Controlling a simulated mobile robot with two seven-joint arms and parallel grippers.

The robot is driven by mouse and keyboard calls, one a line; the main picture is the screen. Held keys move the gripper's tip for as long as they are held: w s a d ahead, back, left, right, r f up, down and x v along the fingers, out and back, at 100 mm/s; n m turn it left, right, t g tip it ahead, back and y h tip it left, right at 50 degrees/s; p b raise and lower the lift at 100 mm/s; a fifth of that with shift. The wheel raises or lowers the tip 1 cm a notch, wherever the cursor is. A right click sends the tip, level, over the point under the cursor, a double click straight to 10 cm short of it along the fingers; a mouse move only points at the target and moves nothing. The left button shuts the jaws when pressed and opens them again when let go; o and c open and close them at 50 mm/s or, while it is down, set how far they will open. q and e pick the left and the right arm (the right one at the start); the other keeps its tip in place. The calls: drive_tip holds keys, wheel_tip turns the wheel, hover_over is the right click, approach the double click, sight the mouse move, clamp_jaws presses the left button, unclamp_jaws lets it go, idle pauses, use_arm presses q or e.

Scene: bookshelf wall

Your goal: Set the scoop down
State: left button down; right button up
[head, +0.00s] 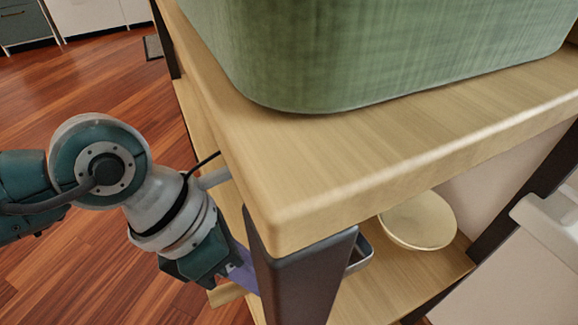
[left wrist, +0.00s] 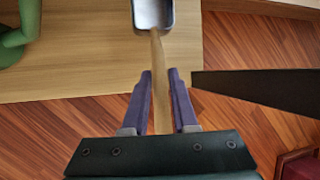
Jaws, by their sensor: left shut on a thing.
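The scoop has a metal head (left wrist: 152,14) and a wooden handle (left wrist: 158,65). My left gripper (left wrist: 160,92) is shut on the handle, with one purple finger on each side. In the left wrist view the scoop's head is over a light wooden shelf board (left wrist: 90,60); I cannot tell whether it touches it. In the head view my left gripper (head: 240,272) is mostly hidden behind the dark corner post. The scoop's metal rim (head: 359,256) shows just right of that post, under the top board. My right gripper is not in view.
The dark corner post (head: 305,280) stands close to my left gripper. A cream bowl (head: 418,220) sits on the lower shelf, right of the scoop. A large green container (head: 380,50) is on the top board (head: 300,165). A green object (left wrist: 20,30) is left of the scoop.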

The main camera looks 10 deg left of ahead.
use_arm(q)
drive_tip(key=f, duration=0.1)
drive_tip(key=f+b, duration=0.1)
drive_tip(key=f, duration=0.1)
drive_tip(key=shift+w+d+b, duration=0.15)
drive_tip(key=shift+d+b, duration=0.05)
drive_tip(key=shift+b, duration=0.1)
drive_tip(key=shift+r, duration=0.15)
drive_tip(key=c, duration=0.7)
unclamp_jaws()
drive_tip(key=shift+r+p, duration=0.15)
drive_tip(key=shift+p, duration=0.15)
drive_tip(key=p+v, duration=0.3)
drive_tip(key=v, duration=0.4)
drive_tip(key=shift+a+r+p, duration=0.1)
drive_tip(key=shift+a+p, duration=0.05)
drive_tip(key=shift+p, duration=0.2)
